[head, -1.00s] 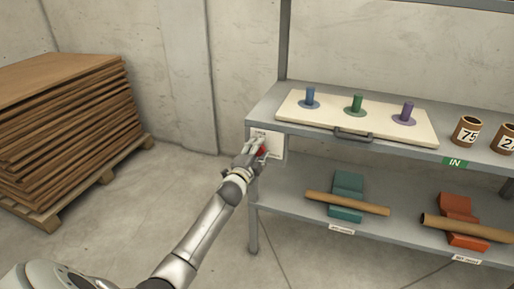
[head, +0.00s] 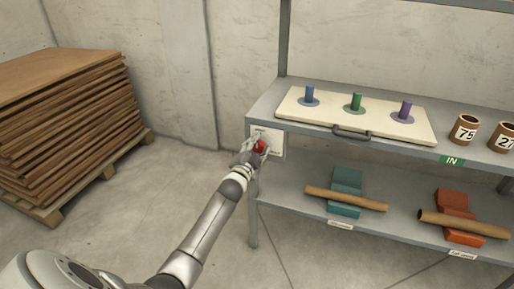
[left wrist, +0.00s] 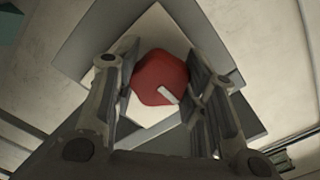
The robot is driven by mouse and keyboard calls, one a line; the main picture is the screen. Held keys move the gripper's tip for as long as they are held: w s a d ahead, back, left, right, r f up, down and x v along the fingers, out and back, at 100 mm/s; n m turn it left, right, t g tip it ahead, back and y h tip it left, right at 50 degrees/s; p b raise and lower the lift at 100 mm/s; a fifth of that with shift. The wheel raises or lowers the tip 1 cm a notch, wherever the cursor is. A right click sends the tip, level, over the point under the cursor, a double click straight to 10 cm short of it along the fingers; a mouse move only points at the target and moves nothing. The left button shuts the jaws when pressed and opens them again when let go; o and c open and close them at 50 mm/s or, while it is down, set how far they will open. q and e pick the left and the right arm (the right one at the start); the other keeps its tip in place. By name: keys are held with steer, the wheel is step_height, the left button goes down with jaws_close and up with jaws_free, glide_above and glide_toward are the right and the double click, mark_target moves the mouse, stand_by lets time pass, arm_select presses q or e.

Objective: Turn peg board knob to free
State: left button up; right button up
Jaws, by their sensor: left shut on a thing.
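The red knob (head: 260,146) sits on a white plate (head: 276,143) at the left front corner of the shelf. In the left wrist view the knob (left wrist: 158,78) has a white pointer line, which points toward the lower right. My left gripper (head: 257,148) is at the knob, with its two fingers on either side of it; it is shut on the knob. The peg board (head: 290,111) lies on the upper shelf with a blue, a green and a purple peg. The lettering on the plate is too small to read. My right gripper is not in view.
Brown numbered cups (head: 465,129) stand on the upper shelf (head: 262,104) at the right. Cardboard tubes rest on teal (head: 345,190) and orange blocks (head: 455,215) on the lower shelf. A stack of brown boards (head: 65,125) stands at the left. Bare floor lies between.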

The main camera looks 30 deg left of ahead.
arm_select(q)
steer(key=shift+f, duration=0.1)
steer(key=o, duration=1)
steer(key=v, duration=1.2)
